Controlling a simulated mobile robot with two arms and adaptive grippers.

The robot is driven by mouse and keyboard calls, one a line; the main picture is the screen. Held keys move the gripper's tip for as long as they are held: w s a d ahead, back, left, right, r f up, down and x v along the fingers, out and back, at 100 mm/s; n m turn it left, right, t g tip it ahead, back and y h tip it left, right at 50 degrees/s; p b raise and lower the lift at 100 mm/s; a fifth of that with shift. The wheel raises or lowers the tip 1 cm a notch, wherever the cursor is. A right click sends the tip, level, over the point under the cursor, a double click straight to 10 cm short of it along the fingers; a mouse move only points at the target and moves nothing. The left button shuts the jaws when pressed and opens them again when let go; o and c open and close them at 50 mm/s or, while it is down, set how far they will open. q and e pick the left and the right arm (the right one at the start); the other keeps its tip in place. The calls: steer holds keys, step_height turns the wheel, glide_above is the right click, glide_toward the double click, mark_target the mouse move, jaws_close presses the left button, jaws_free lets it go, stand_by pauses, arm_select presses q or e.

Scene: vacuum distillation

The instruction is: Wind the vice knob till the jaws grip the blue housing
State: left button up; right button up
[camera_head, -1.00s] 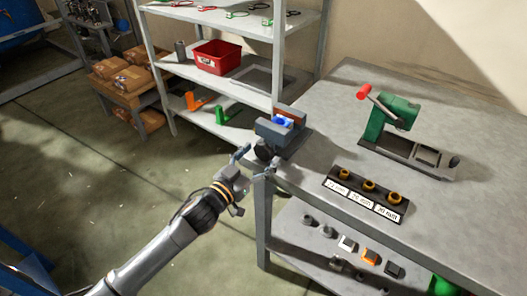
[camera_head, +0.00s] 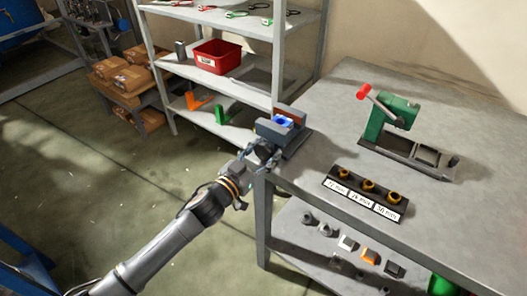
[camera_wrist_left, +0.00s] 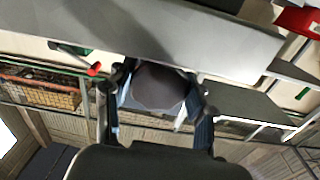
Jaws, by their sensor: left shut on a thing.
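The grey vice (camera_head: 293,140) stands at the near left corner of the workbench. The blue housing (camera_head: 283,121) sits between its jaws. My left gripper (camera_head: 262,155) is at the front of the vice, shut on the vice knob. In the left wrist view the dark round knob (camera_wrist_left: 160,88) lies between the two fingers of my left gripper (camera_wrist_left: 158,100). In the head view the fingers mostly hide the knob. I cannot tell whether the jaws touch both sides of the housing. My right gripper is not in view.
On the workbench (camera_head: 335,110) stand a green press with a red-tipped lever (camera_head: 390,115) and a black rack with orange-brown rings (camera_head: 366,193). A shelf with a red bin (camera_head: 217,57) is behind the vice. Open floor (camera_head: 110,190) lies left of the bench.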

arm_select(q)
steer(key=m, duration=0.3)
steer(key=shift+m+p, duration=0.3)
steer(key=shift+p, duration=0.05)
steer(key=o, duration=1.2)
steer(key=v, duration=1.2)
